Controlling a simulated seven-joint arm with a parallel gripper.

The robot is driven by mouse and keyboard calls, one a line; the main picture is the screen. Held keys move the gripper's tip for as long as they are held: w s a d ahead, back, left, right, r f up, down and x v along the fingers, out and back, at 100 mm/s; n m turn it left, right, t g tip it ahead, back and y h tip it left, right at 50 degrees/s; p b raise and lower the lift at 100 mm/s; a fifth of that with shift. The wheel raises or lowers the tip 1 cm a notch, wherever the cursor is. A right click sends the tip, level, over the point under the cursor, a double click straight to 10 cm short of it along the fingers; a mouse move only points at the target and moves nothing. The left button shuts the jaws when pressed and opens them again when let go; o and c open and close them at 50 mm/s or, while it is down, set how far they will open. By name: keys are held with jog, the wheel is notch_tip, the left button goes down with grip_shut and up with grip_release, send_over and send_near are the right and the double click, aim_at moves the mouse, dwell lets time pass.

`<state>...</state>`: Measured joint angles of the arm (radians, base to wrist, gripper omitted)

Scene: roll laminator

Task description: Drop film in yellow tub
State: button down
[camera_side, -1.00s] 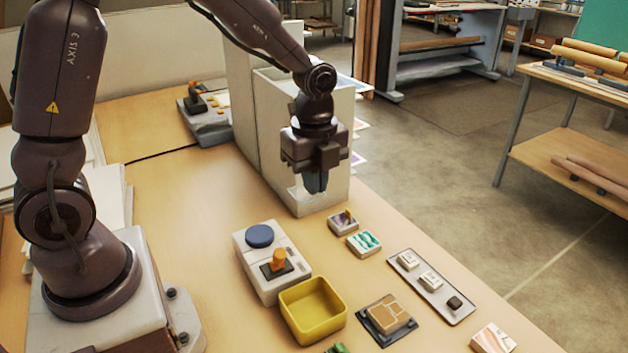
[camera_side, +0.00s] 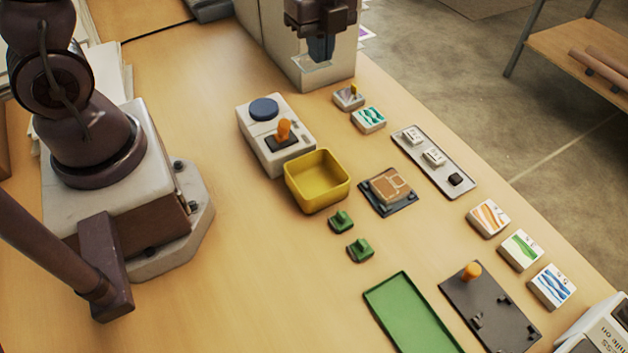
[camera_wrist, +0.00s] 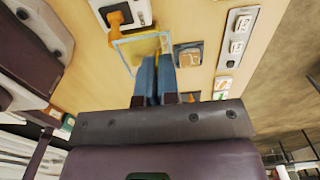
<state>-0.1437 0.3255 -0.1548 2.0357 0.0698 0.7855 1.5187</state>
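The yellow tub (camera_side: 318,196) stands upright on the table and looks empty in the side view. My gripper (camera_side: 321,55) is high at the top of the side view, in front of the white box, beyond the tub and apart from it. A clear, pale-edged sheet, the film (camera_side: 309,65), hangs at its blue fingertips. In the wrist view the fingers (camera_wrist: 156,72) are close together at the edge of the film (camera_wrist: 126,42). The yellow tub (camera_wrist: 146,47) shows behind and through the film there, partly hidden by the fingers.
A control box (camera_side: 272,150) with an orange lever and blue knob touches or nearly touches the tub. A brown block on a dark plate (camera_side: 388,190) stands right of it. Two small green blocks (camera_side: 341,221) sit in front. A green tray (camera_side: 410,315) lies nearer. The table's left middle is clear.

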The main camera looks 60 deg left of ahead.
jog(key=shift+d, duration=0.35)
jog(key=s+d+f, duration=0.3)
jog(key=s+d, duration=0.2)
jog(key=d, duration=0.6)
jog(key=shift+w+a+f, duration=0.1)
jog(key=shift+f, duration=2.65)
jog(key=c, duration=1.3)
grip_release()
